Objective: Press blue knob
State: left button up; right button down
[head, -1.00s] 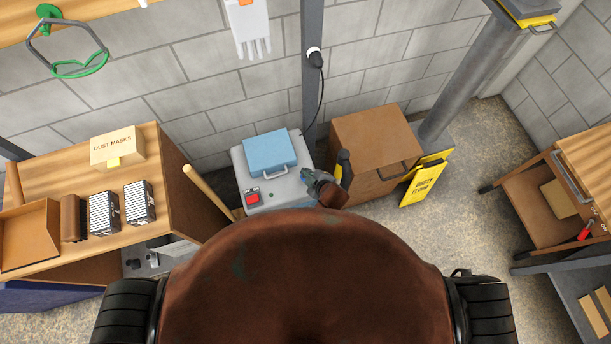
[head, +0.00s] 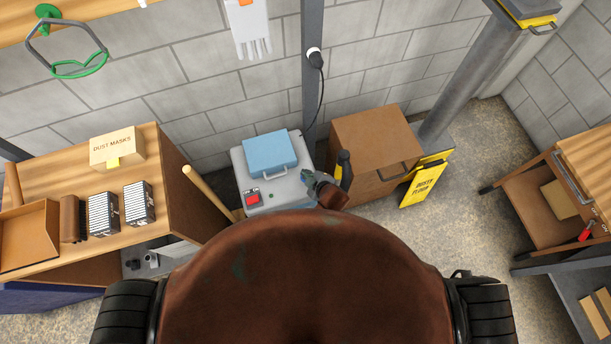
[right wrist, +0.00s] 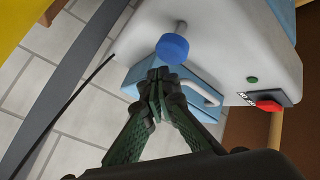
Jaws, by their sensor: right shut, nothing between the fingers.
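The blue knob (right wrist: 173,48) is a round cap on a short metal stem, on the side of a light grey machine (right wrist: 235,35). In the right wrist view my right gripper (right wrist: 158,76) is shut and empty. Its fingertips appear just below the knob in the picture; I cannot tell whether they touch it. In the head view the right gripper (head: 312,180) is at the right side of the grey machine (head: 235,160), and the knob is hidden there. My left gripper is not in view.
The machine has a blue lid (head: 269,154) with a handle, a red switch (head: 252,198) and a green button (head: 271,196). A brown cabinet (head: 370,135) stands close on the right, with a yellow floor sign (head: 424,182). A wooden bench (head: 60,165) is on the left.

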jog(key=shift+f, duration=0.15)
dwell(0.4)
jog(key=shift+f, duration=0.25)
jog(key=shift+s+f+b, duration=0.1)
jog(key=shift+f+b, duration=0.45)
jog(key=shift+f, duration=0.85)
dwell(1.5)
jog(key=shift+r+p, duration=1.75)
jog(key=shift+p, duration=0.25)
jog(key=shift+r, duration=0.1)
notch_tip(320, 180, up, 5)
jog(key=p, duration=0.5)
